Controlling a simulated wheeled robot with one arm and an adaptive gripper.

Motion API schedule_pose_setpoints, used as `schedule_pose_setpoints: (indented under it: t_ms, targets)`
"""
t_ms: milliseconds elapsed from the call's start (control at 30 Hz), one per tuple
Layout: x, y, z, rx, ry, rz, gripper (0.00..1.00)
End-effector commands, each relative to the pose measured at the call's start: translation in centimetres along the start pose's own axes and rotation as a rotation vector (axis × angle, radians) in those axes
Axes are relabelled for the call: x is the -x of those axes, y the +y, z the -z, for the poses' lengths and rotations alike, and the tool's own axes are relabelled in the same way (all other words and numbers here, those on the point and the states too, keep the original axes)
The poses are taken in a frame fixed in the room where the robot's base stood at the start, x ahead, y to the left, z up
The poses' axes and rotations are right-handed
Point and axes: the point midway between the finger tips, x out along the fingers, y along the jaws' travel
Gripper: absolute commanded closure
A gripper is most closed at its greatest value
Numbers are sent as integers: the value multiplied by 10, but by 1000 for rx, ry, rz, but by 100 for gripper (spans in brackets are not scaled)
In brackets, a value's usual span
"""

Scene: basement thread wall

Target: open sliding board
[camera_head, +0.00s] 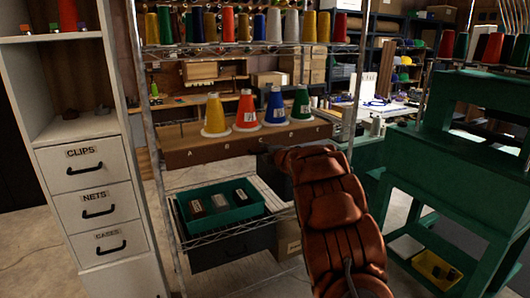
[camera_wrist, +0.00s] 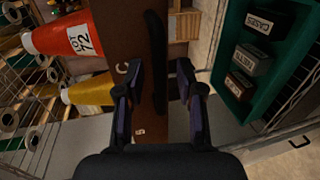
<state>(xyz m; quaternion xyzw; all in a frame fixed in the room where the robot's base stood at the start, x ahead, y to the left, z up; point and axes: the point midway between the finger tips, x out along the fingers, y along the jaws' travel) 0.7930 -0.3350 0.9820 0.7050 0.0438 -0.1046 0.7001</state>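The brown board (camera_head: 190,158) is a wide wooden shelf front on the wire rack, with letters along it and cones standing on it. In the wrist view the board (camera_wrist: 118,22) runs up the picture, with a long black handle (camera_wrist: 155,60) along its front side. My gripper (camera_wrist: 160,82) is open. Its two dark fingers stand on either side of the handle's line, and nothing is visibly clamped. I cannot tell whether they touch the handle. In the head view my gripper (camera_head: 263,149) is at the board's front, partly hidden by my arm.
Yellow (camera_head: 214,115), red (camera_head: 246,110), blue (camera_head: 275,108) and green (camera_head: 301,105) cones stand on the board. Below it is a green tray (camera_head: 190,228) with small boxes. A white drawer cabinet (camera_head: 80,215) is left; a green bench (camera_head: 440,150) is right.

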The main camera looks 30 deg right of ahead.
Motion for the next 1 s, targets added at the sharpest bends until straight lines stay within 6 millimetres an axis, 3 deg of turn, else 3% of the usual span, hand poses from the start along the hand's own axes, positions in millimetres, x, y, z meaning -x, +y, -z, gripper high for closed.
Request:
schedule_pose_setpoints:
  t_ms: [233, 600, 1000]
  targets:
    - [-1, 0, 0, 0, 1, 0, 63]
    - [-1, 0, 0, 0, 1, 0, 100]
    - [-1, 0, 0, 0, 1, 0, 100]
